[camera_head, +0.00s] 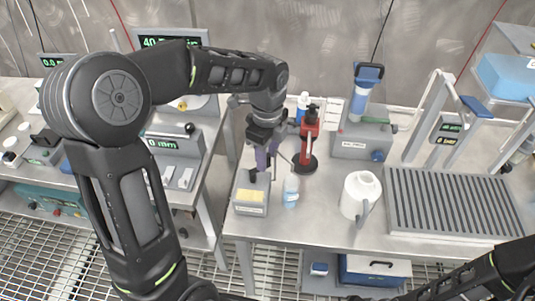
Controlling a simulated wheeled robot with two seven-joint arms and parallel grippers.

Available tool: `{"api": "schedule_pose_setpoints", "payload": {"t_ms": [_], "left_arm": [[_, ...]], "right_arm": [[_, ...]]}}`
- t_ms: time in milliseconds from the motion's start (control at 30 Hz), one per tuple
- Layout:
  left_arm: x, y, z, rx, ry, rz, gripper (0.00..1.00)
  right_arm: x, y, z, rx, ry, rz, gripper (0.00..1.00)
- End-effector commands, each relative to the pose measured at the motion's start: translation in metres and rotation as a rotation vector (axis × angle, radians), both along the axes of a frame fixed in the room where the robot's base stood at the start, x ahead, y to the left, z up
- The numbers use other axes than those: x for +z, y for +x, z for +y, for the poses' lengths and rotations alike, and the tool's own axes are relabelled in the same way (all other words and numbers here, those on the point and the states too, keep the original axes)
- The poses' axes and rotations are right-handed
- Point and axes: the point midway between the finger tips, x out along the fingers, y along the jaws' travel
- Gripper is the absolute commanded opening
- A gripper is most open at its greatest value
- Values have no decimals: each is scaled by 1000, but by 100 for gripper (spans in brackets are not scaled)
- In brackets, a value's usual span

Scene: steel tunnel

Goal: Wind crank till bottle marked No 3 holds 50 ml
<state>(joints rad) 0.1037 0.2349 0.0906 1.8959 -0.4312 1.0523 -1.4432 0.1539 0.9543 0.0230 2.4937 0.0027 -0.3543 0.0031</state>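My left gripper (262,167) points down over the left end of the bench, at the back of a grey box (251,194) with a yellow panel. A dark upright part of the box, possibly the crank handle, shows close to the fingertips; whether they touch it, or how far they are open, I cannot tell. A small clear bottle (291,191) with a pale blue label or content stands just right of the box. Its marking and level are too small to read. A red stand (308,141) with a round black base is behind the bottle. My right gripper is out of view.
A white jug (359,197) stands mid-bench. A grey unit with a blue-topped cylinder (362,139) is behind it. A ribbed grey tray (447,205) fills the right side. A side table with displays (175,142) stands left. My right forearm crosses the lower right corner.

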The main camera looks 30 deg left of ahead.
Motion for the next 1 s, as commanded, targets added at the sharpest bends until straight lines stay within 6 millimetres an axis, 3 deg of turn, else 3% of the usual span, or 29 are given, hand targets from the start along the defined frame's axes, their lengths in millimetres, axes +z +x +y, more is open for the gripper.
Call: {"api": "schedule_pose_setpoints", "payload": {"t_ms": [167, 600, 1000], "left_arm": [[10, 1, 0, 0, 0, -2, 40], [74, 1, 0, 0, 0, -3, 40], [77, 0, 1, 4, 0, -1, 40]], "right_arm": [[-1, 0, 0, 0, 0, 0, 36], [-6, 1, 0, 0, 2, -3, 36], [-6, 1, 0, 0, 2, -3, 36]]}}
